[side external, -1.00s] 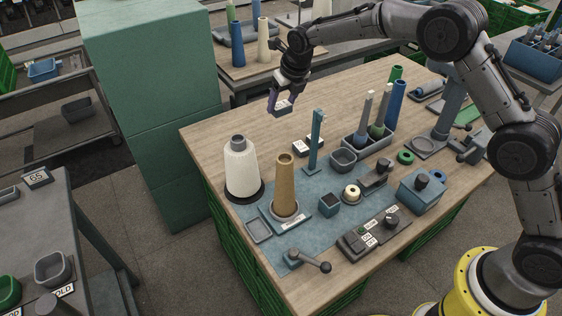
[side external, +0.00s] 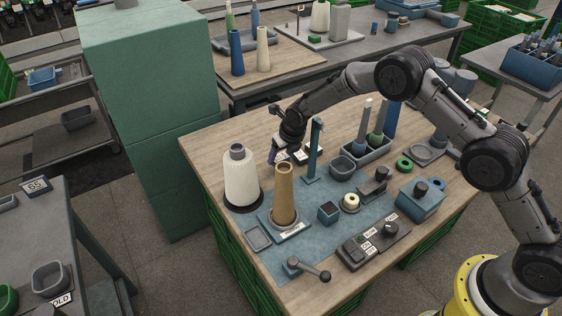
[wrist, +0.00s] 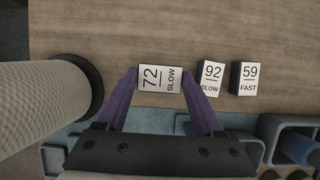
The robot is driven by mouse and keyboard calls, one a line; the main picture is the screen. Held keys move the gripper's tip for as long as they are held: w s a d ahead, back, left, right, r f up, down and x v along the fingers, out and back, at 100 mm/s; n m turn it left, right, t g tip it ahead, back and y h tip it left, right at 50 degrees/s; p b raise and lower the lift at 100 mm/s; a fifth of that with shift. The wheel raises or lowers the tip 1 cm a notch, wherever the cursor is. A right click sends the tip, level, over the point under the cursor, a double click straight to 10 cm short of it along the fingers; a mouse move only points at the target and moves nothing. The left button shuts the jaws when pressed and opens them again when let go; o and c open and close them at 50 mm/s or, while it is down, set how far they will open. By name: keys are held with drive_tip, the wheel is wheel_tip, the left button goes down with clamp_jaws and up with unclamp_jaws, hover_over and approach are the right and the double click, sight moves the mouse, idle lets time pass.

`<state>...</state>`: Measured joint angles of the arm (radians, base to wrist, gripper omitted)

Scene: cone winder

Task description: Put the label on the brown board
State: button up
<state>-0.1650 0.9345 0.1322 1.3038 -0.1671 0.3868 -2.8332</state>
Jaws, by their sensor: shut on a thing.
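The label reading 72 SLOW (wrist: 160,79) is a small white-faced block between the two purple fingers of my gripper (wrist: 160,85). My gripper is shut on it, and the label's printed face is toward the wrist camera. In the side view my gripper (side external: 280,156) is low by the far left part of the wooden table, behind the tan cone. I cannot tell whether the label touches the table. A brown board (side external: 290,74) lies on the back bench, under blue and cream cones, well apart from my gripper.
Labels 92 SLOW (wrist: 211,78) and 59 FAST (wrist: 245,78) stand close to the right of the held label. A large white cone (side external: 241,178) stands to the left, and a blue post (side external: 315,150) to the right. Bare tabletop lies beyond the labels.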

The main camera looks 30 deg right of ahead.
sight(282, 159)
drive_tip(key=shift+f, duration=1.45)
drive_tip(key=shift+f, duration=0.2)
drive_tip(key=o, duration=1.3)
drive_tip(key=shift+o, duration=0.2)
drive_tip(key=shift+r, duration=0.15)
drive_tip(key=w+r+v, duration=0.1)
drive_tip(key=w+v, duration=0.1)
drive_tip(key=v, duration=0.9)
drive_tip(key=shift+r, duration=0.35)
drive_tip(key=shift+w, duration=0.15)
